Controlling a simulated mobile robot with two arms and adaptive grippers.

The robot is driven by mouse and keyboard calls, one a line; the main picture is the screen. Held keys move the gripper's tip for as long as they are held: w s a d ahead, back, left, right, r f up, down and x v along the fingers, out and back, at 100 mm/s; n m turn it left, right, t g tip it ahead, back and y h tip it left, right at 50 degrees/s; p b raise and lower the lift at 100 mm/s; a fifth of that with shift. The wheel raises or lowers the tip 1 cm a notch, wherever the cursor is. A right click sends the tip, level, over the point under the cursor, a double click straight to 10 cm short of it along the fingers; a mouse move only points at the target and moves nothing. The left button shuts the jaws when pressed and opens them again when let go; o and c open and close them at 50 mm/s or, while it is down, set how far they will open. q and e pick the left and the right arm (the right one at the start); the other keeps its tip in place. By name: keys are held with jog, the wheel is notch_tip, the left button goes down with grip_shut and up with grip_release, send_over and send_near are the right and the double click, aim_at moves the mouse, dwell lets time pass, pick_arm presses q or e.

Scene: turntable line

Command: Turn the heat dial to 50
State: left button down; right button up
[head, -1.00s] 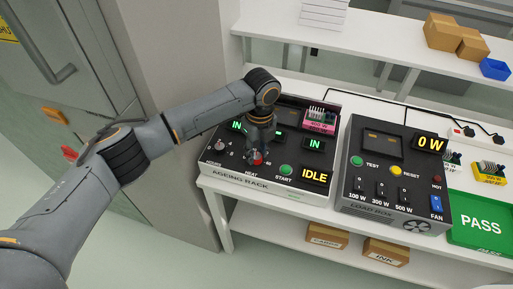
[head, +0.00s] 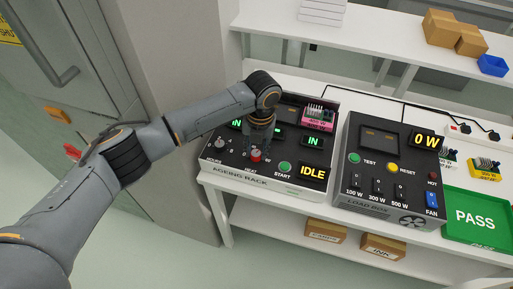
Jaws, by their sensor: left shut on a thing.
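My left gripper (head: 257,150) reaches down from above and is shut on the dial. The gripper and wrist cover much of the dial and its scale, so I cannot read its setting. My right gripper is not in view.
On the rack are a second knob (head: 220,144), a green START button (head: 285,167), an IDLE display (head: 312,173) and a pink unit (head: 318,117). The load box (head: 395,175) stands close on the right, with a green PASS tray (head: 478,219) beyond it.

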aim_at(259, 153)
pick_arm(q)
jog(key=shift+m, duration=0.4)
jog(key=c, duration=1)
grip_release()
jog(key=shift+r, duration=0.1)
jog(key=r, duration=1.1)
jog(key=shift+s+d+r, duration=0.1)
jog(key=shift+d+r, duration=0.25)
